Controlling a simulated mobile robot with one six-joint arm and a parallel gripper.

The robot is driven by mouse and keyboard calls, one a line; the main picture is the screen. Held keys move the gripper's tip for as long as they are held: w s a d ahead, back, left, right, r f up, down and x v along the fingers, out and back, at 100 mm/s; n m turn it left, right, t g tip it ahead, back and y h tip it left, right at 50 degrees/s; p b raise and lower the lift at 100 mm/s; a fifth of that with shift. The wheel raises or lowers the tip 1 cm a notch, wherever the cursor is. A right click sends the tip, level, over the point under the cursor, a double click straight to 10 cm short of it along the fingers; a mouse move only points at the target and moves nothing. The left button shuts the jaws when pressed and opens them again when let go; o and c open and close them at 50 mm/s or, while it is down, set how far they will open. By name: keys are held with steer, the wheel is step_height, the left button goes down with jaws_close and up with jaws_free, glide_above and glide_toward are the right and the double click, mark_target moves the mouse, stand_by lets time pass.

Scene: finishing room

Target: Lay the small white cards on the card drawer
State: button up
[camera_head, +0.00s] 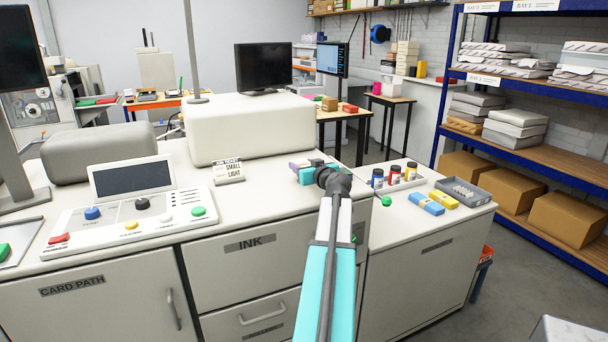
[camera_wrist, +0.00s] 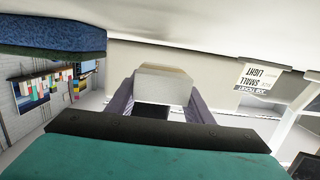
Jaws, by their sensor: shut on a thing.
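My gripper (camera_head: 303,168) is over the counter top, right of the job ticket stand. In the wrist view its two purple-grey fingers (camera_wrist: 163,103) are shut on a small pale block with a tan edge, which looks like the small white cards (camera_wrist: 163,84). A dark patch shows below the block between the fingers. The head view does not show the held block clearly. I cannot single out the card drawer; a cabinet door labelled CARD PATH (camera_head: 110,290) is at lower left.
The job ticket stand (camera_head: 228,171) reads SMALL LIGHT and stands before a large white housing (camera_head: 250,130). A control panel (camera_head: 130,220) is at left. Ink bottles (camera_head: 394,174), blue (camera_head: 426,203) and yellow (camera_head: 444,199) blocks and a grey tray (camera_head: 464,193) are at right.

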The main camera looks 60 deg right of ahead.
steer(key=shift+f+p, duration=0.6)
steer(key=shift+f, duration=1.15)
steer(key=shift+f+b, duration=0.15)
steer(key=shift+b, duration=0.2)
steer(key=o, duration=1.1)
steer(key=shift+r+p, duration=0.25)
steer(key=shift+p, duration=0.15)
steer(key=shift+s+a+f, duration=0.1)
steer(key=shift+s+a, duration=0.15)
steer(key=shift+s, duration=0.05)
steer(key=b+v, duration=0.3)
steer(key=v, duration=0.8)
steer(key=shift+s+a, duration=0.1)
